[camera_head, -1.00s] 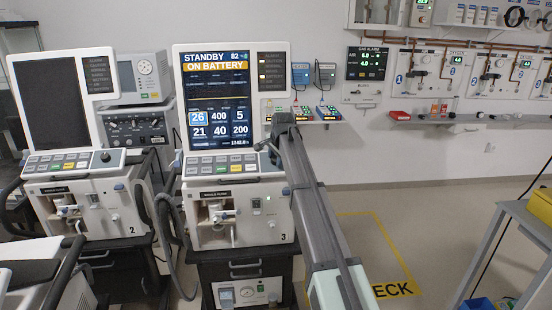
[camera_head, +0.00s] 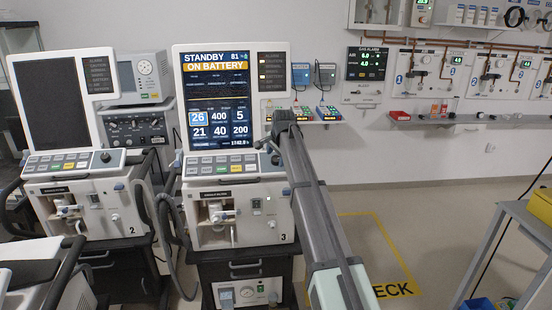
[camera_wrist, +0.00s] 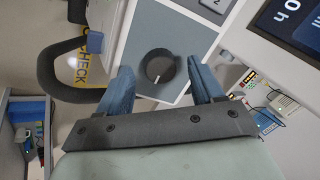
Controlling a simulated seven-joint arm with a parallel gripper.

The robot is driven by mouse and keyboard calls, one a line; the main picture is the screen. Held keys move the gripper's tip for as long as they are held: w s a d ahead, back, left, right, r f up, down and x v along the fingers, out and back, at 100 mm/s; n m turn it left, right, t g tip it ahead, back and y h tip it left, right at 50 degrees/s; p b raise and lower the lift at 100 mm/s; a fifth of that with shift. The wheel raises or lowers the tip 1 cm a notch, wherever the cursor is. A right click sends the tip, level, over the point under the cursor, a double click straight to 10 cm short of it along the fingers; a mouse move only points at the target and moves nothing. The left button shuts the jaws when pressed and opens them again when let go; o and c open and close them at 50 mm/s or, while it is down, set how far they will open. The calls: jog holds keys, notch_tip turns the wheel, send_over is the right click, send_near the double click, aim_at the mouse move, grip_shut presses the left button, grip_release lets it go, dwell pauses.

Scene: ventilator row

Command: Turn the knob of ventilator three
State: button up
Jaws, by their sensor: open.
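Ventilator three (camera_head: 222,193) stands in the middle of the head view, with "3" on its front. Its lit screen (camera_head: 219,100) reads STANDBY, ON BATTERY. Its round black knob (camera_wrist: 158,66) with a white pointer mark shows in the wrist view, on a blue-grey panel (camera_wrist: 140,40). My gripper (camera_wrist: 161,72) is open, with one blue finger on each side of the knob and visible gaps between. I cannot tell how far the fingertips are above the panel. In the head view my gripper (camera_head: 272,142) is at the right end of the key panel and largely hides the knob.
Ventilator two (camera_head: 88,200), screen dark, stands to the left with its own knob. A black looped handle (camera_wrist: 62,75) is close to my left finger in the wrist view. A trolley (camera_head: 520,225) stands at the right. The floor between has yellow marking.

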jog(key=v, duration=1.2)
jog(key=shift+r, duration=0.3)
jog(key=shift+s, duration=0.1)
